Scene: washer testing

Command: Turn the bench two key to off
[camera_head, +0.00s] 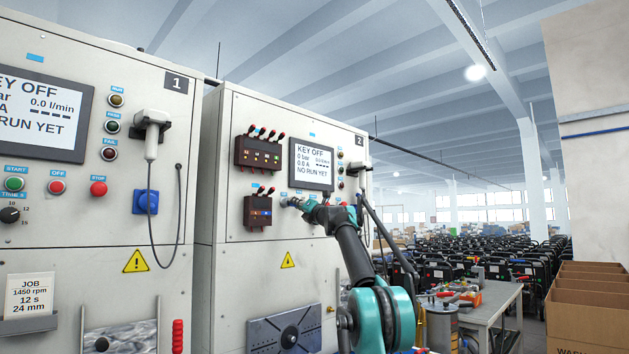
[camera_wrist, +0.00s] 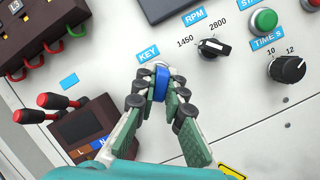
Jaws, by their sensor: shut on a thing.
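The bench two cabinet (camera_head: 290,107) carries a "2" label. Its screen (camera_head: 312,165) reads "KEY OFF", with 0 bar and 0.0 A. In the wrist view, the blue key (camera_wrist: 161,82) sits on the panel beside the blue KEY label (camera_wrist: 148,53). My gripper (camera_wrist: 159,93) is shut on the key, with one finger on each side. The key's lock behind is partly hidden by the fingers. In the head view my gripper (camera_head: 299,203) is at the panel below the screen, and the key is too small to make out.
The RPM knob (camera_wrist: 214,47) and TIME S knob (camera_wrist: 287,69) are to the right of the key. Bench one (camera_head: 110,215) stands left; a work table (camera_head: 490,310) stands right.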

